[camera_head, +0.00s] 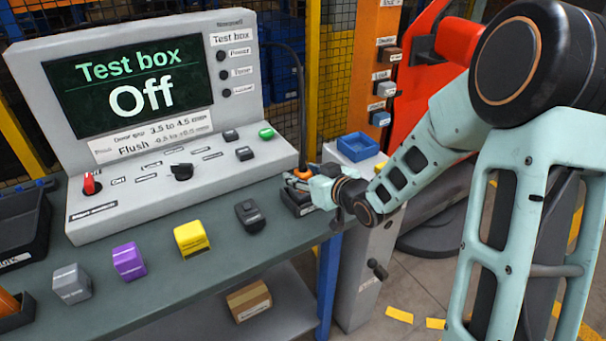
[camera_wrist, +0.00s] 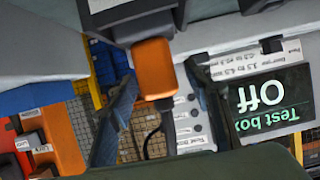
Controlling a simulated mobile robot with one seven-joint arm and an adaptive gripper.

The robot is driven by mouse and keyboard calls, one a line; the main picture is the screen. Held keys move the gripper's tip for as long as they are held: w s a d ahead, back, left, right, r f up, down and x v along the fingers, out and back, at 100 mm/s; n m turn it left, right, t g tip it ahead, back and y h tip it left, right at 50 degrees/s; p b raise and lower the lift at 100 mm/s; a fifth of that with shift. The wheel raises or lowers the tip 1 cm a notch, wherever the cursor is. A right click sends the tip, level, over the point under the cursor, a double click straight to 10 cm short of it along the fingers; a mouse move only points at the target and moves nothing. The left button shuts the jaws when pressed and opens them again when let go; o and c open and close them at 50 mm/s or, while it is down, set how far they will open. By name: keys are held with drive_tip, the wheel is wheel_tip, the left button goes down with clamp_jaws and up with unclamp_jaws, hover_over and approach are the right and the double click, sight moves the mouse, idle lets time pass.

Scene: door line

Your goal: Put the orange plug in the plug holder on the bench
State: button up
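The orange plug (camera_wrist: 153,68) is between the two dark fingers of my gripper (camera_wrist: 160,75) in the wrist view. A narrow gap shows between the plug and the right finger; the left finger is close to its edge. My gripper (camera_head: 299,184) is low over the bench's right end in the head view, where only a bit of orange plug (camera_head: 303,174) shows. A dark block, apparently the plug holder (camera_head: 298,205), stands under the gripper. In the wrist view the plug's end meets a dark block (camera_wrist: 145,25); how deep it sits is hidden.
The grey test box (camera_head: 150,110) reads "Off" and fills the bench's back. A black cable (camera_head: 301,110) runs down to the plug. Grey, purple and yellow blocks (camera_head: 192,239) and a dark block (camera_head: 250,215) line the front. A blue tray (camera_head: 357,147) is right of the bench.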

drive_tip(key=shift+r, duration=0.15)
drive_tip(key=shift+s+d+r, duration=0.1)
drive_tip(key=shift+r, duration=0.05)
drive_tip(key=p+v, duration=0.1)
drive_tip(key=v, duration=1)
drive_tip(key=shift+s+d+p, duration=0.2)
drive_tip(key=shift+s+p, duration=0.05)
drive_tip(key=shift+p, duration=0.1)
